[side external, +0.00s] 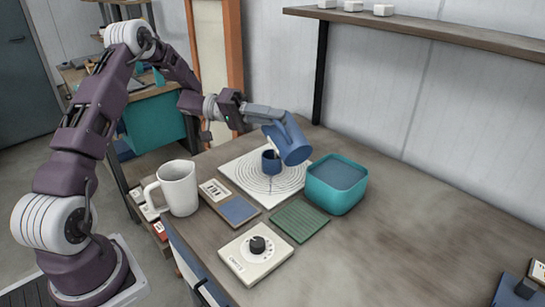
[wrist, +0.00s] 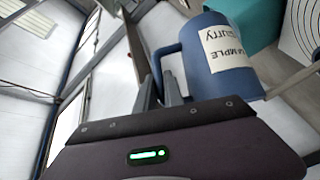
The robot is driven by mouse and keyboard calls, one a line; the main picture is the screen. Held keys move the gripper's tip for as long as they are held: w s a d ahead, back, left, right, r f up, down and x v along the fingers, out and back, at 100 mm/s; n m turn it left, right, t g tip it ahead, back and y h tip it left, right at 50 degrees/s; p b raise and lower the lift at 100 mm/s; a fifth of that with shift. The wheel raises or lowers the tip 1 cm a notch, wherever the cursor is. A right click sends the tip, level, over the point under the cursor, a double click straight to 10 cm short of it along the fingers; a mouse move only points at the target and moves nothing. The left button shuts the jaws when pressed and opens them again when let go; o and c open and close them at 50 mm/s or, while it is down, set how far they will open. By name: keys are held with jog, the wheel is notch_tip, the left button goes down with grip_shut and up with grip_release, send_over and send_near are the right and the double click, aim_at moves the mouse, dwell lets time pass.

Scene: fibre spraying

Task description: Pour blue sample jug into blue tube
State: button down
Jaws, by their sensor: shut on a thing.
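The blue sample jug (side external: 292,142) is held in the air, strongly tilted, its lower end close above and right of the blue tube. My gripper (side external: 265,112) is shut on its handle. In the wrist view the jug (wrist: 222,78) shows a white label reading "SAMPLE" and "Slurry", and my gripper's fingers (wrist: 160,92) are at its handle. The small blue tube (side external: 271,163) stands upright on a white plate (side external: 240,172) with concentric rings. I cannot tell whether liquid is flowing or what is inside the tube.
A teal tub (side external: 335,200) stands right of the plate. A white mug (side external: 178,190) is at the left. In front lie a blue pad (side external: 238,210), a green ridged pad (side external: 299,221) and a dial box (side external: 258,258). The table's right side is mostly clear.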

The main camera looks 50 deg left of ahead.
jog(key=shift+w+a+f+n+t+h, duration=0.15)
jog(key=shift+a+n+h, duration=0.1)
jog(key=shift+a, duration=0.2)
jog(key=shift+w+a+f+n+t+h, duration=0.15)
jog(key=shift+a+n+h, duration=0.1)
jog(key=shift+a, duration=0.2)
dwell(1.7)
